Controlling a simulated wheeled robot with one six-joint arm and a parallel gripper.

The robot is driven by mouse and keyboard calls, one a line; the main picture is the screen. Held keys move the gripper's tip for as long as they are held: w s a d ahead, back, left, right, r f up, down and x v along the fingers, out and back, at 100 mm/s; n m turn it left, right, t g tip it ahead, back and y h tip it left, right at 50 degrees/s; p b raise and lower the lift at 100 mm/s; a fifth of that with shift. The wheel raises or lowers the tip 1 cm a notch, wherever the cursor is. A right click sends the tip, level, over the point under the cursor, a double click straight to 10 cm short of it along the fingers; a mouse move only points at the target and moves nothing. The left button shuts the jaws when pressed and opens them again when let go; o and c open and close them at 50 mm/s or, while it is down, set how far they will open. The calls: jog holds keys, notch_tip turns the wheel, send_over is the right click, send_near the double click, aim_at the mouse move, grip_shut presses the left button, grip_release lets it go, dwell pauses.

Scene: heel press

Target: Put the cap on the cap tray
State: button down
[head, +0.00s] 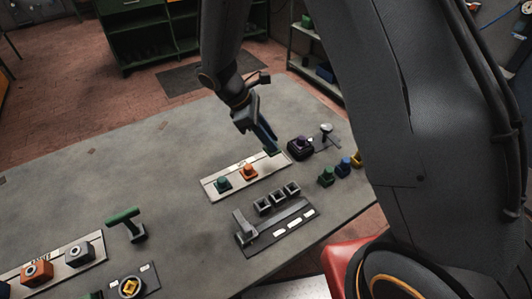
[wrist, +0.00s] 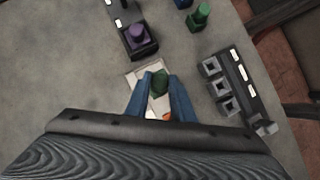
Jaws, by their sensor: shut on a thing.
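My gripper (head: 270,149) is shut on a dark green cap, and its blue fingers point down over the right end of a pale tray. The held cap (wrist: 159,82) shows between the fingertips in the wrist view; in the head view only a bit of green shows there. The pale tray (head: 229,191), which looks like the cap tray, bears a green cap (head: 222,184) at its left and an orange cap (head: 249,171) in its middle. I cannot tell whether the held cap touches the tray. In the wrist view the fingers hide much of the tray (wrist: 141,75).
A purple piece on a black base (head: 300,146) stands just right of the tray. A dark fixture with grey sockets (head: 278,198) lies in front. Green, blue and yellow pieces (head: 344,166) line the right edge. A green-handled tool (head: 124,217) stands left; the table between is clear.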

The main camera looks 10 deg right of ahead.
jog(key=shift+f+p, duration=0.65)
jog(key=shift+f, duration=1.95)
jog(key=shift+f, duration=0.15)
jog(key=c, duration=1.5)
grip_release()
jog(key=shift+c, duration=0.2)
jog(key=b+v, duration=0.4)
jog(key=v, duration=0.8)
jog(key=r+m+y, duration=0.2)
jog(key=m+y, duration=0.1)
jog(key=m, duration=0.3)
send_over(270, 152)
jog(key=s+d, duration=0.2)
jog(key=s, duration=0.1)
jog(key=s+d+m+t+y, duration=0.2)
jog(key=s+d+m, duration=0.4)
jog(key=s+m, duration=0.2)
jog(key=shift+s+d+r+m+t+y, duration=0.2)
jog(key=shift+d+m+t+y, duration=0.15)
jog(key=shift+m, duration=0.55)
